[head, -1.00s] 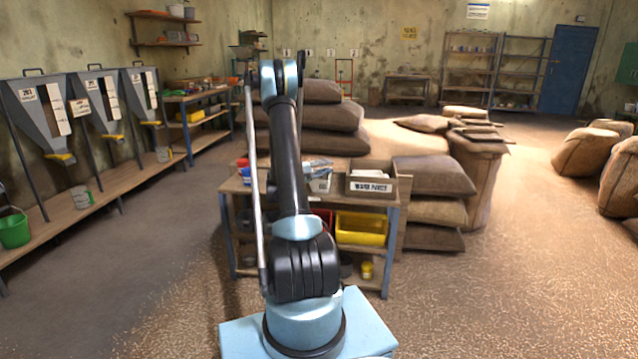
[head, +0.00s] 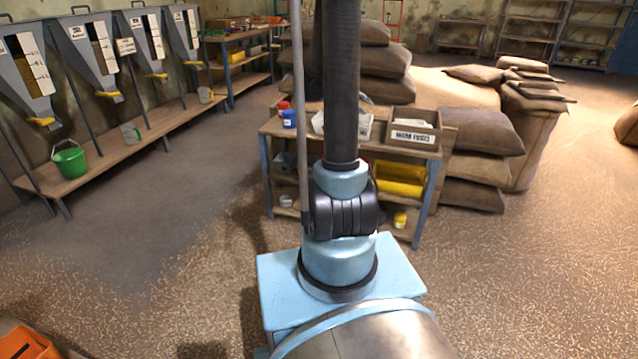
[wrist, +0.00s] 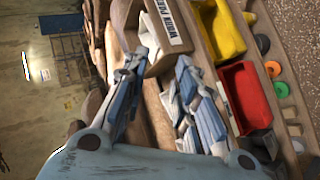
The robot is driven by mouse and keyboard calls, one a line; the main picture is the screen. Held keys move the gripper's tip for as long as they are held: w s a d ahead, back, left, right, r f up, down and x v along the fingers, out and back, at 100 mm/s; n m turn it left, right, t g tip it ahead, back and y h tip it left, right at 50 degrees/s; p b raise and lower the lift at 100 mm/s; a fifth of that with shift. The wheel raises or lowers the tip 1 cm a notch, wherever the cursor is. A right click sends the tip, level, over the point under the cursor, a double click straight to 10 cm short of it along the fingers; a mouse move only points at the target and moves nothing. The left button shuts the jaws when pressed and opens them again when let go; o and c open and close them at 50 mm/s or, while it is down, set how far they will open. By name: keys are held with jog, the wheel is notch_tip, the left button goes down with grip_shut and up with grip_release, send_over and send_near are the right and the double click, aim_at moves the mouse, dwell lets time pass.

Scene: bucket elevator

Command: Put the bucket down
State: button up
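A green bucket (head: 69,160) with a handle stands upright on the long low wooden bench at the left in the head view. It stands apart from me, and nothing holds it. My gripper (wrist: 157,68) shows in the wrist view with its two blue-grey fingers apart and nothing clearly held between them. It faces the shelf table with the boxes and bins. In the head view my arm rises out of the top of the picture, so my gripper is hidden there. The bucket is not in the wrist view.
Grey hoppers (head: 91,55) with yellow spouts hang above the bench (head: 110,155), where grey pails (head: 130,133) also stand. A shelf table (head: 437,155) stands just beyond my base, with stacked sacks (head: 480,130) beside it. An orange object (head: 25,342) lies lower left. The floor between is clear.

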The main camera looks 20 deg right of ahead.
jog(key=s+a+f+y, duration=0.3)
jog(key=s+a, duration=0.5)
jog(key=s, duration=0.3)
jog(key=s+a+f+y, duration=0.2)
jog(key=s+a+y, duration=0.2)
jog(key=s+a, duration=0.4)
jog(key=s+a+f+y, duration=0.3)
jog(key=s+a, duration=0.6)
jog(key=s, duration=0.6)
jog(key=shift+s+f+m+g+y, duration=0.3)
jog(key=shift+s+f+g+y, duration=0.1)
jog(key=shift+y, duration=0.3)
jog(key=shift+w+f, duration=0.15)
jog(key=shift+w, duration=0.3)
